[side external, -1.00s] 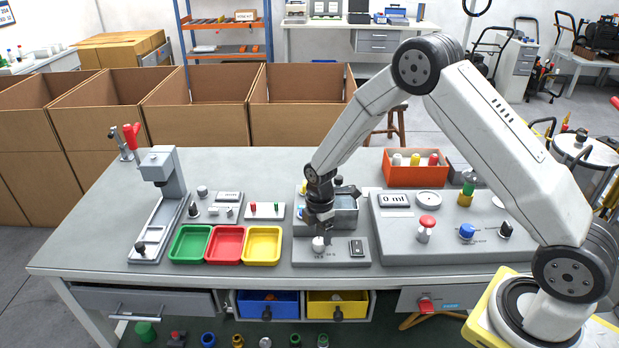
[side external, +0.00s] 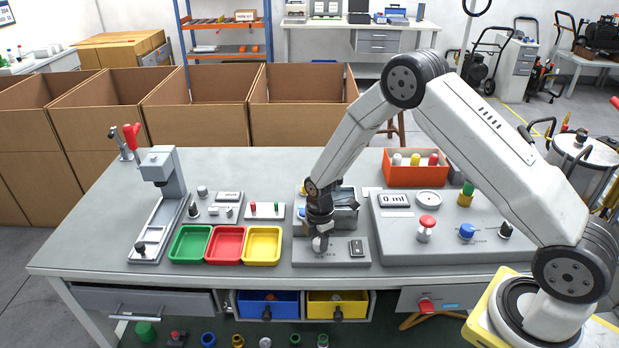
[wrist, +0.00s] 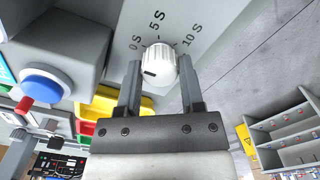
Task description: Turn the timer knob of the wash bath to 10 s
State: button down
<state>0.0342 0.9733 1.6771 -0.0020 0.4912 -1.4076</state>
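The white ribbed timer knob (wrist: 160,62) shows in the wrist view, beside the printed marks 0 S, 5 S and 10 S on its grey panel (wrist: 215,18). A short dark mark shows on the knob's face, on the side away from the printed marks. My gripper (wrist: 160,72) is open, with one finger on each side of the knob and a narrow gap appearing at each side. In the side view my gripper (side external: 320,240) points down at the knob and mostly hides it. The wash bath (side external: 346,220) stands just behind.
A blue button (wrist: 43,86) on a grey housing is left of the knob in the wrist view. Green, red and yellow trays (side external: 263,262) lie left. A large panel with a red knob (side external: 427,222) stands right.

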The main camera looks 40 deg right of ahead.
jog(key=shift+m, duration=0.3)
jog(key=m, duration=0.5)
jog(key=shift+m, duration=0.3)
jog(key=m, duration=0.5)
jog(key=shift+m, duration=0.3)
jog(key=m, duration=1.2)
jog(key=shift+c, duration=1.1)
grip_release()
